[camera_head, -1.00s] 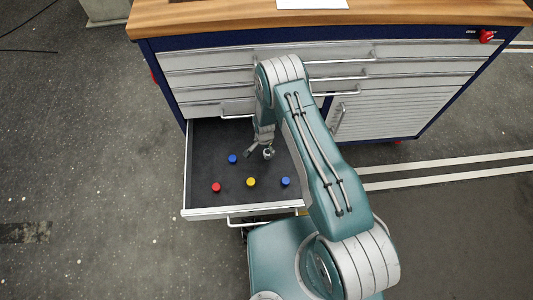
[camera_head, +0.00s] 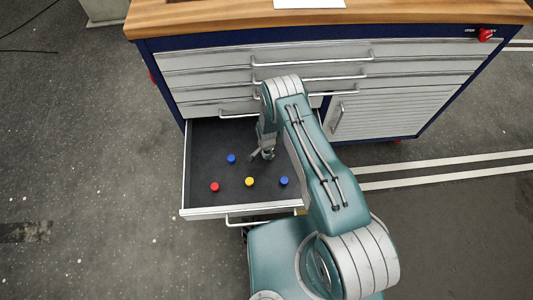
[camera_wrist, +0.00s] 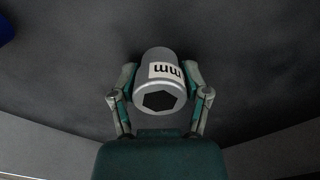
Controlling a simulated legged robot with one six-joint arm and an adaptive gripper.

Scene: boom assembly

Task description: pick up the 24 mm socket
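A silver socket (camera_wrist: 160,88) with a dark hexagonal opening and a white label reading "mm" stands on the dark drawer floor in the wrist view. Its size number is not visible. My gripper (camera_wrist: 160,76) has one finger on each side of the socket, with narrow gaps; I cannot tell whether a finger touches it. In the head view, my gripper (camera_head: 261,156) is low in the open drawer, its fingers spread, and the socket is mostly hidden there.
The open drawer (camera_head: 200,213) also holds a blue piece (camera_head: 231,158), a red piece (camera_head: 214,187), a yellow piece (camera_head: 249,182) and another blue piece (camera_head: 284,181). The cabinet's closed drawers (camera_head: 210,80) rise behind. The drawer's left part is clear.

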